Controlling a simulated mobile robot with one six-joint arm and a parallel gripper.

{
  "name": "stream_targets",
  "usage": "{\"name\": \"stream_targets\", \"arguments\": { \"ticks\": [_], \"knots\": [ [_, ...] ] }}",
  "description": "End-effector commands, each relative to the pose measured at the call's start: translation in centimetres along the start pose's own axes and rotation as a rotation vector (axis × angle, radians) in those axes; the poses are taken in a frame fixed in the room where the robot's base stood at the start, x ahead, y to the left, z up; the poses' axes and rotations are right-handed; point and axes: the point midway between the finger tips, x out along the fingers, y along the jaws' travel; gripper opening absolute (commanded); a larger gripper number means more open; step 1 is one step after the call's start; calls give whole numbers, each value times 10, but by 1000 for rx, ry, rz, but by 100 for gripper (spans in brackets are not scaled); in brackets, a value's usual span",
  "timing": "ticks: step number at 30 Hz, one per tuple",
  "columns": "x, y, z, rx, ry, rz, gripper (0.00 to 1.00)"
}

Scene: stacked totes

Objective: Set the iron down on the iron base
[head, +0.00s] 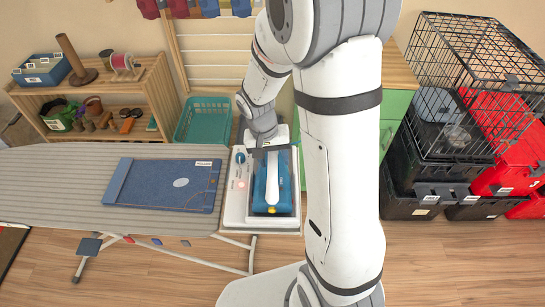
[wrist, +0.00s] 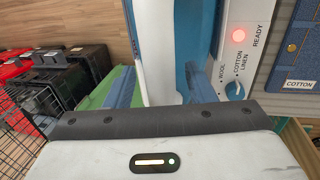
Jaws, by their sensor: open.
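The blue iron (head: 260,190) with a white handle lies within the outline of the pale iron base (head: 235,212) at the right end of the ironing board. It appears to rest on the base, though its underside is hidden. My gripper (head: 270,150) is at the iron's far end. In the wrist view, the fingers of my gripper (wrist: 160,92) are apart, one on each side of the white handle (wrist: 158,50). Contact between fingers and handle cannot be told. The base (wrist: 238,60) shows a dial and a lit red light marked READY.
Folded denim (head: 165,185) lies on the grey striped ironing board (head: 60,165) left of the base. A wooden shelf (head: 150,85) and a teal basket (head: 205,120) stand behind. A wire cage (head: 470,80) sits on stacked black and red totes (head: 410,205) at the right.

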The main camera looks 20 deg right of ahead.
Motion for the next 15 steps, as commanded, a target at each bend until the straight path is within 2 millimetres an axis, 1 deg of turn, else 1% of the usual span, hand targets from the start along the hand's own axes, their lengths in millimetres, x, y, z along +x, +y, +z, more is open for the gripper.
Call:
{"name": "stream_targets", "arguments": {
  "ticks": [4, 7, 11, 15],
  "knots": [
    [1, 0, 1, 0, -3, 1, 50],
    [-5, 0, 0, 0, 0, 0, 50],
    [-24, -1, -1, 1, 4, -2, 50],
    [-49, -1, -1, -1, 4, -1, 50]
  ]
}}
